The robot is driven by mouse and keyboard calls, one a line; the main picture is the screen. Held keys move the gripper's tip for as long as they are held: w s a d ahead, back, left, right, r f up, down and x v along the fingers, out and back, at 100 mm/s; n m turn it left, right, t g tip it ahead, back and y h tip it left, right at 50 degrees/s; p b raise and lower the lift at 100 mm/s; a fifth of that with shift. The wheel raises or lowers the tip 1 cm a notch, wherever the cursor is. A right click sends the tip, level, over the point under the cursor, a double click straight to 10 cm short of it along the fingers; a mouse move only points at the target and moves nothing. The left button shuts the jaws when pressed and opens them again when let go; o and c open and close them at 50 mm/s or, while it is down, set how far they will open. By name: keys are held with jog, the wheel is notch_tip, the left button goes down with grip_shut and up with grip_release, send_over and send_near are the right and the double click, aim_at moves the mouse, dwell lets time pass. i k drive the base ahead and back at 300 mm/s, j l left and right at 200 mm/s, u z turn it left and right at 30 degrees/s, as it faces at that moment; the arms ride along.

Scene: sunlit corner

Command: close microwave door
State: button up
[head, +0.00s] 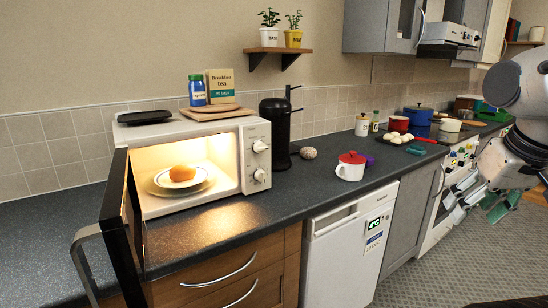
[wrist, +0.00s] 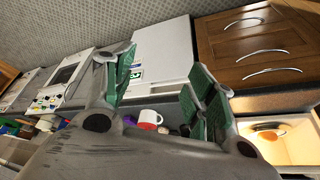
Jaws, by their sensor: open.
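The white microwave (head: 255,155) stands on the dark counter at the left of the head view. Its dark door (head: 122,225) is swung wide open towards the front left, with a curved metal handle (head: 84,262). The lit opening also shows at the lower right of the wrist view (wrist: 292,143). My gripper (wrist: 160,85) is open and empty, its green-padded fingers spread. In the head view my gripper (head: 470,198) is at the far right, well apart from the microwave and its door.
Drawers (head: 225,275) and a white dishwasher (head: 345,250) are below. The floor (head: 430,270) at the right is clear.

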aim_at(122, 224)
jog(key=k+j+u, duration=0.15)
jog(key=u, duration=0.25)
jog(key=k+j+u, duration=0.15)
jog(key=u, duration=0.2)
jog(key=k+j+u, duration=0.1)
jog(key=j+u, duration=0.15)
jog(key=u, duration=0.15)
jog(key=k, duration=0.2)
jog(key=i, duration=0.2)
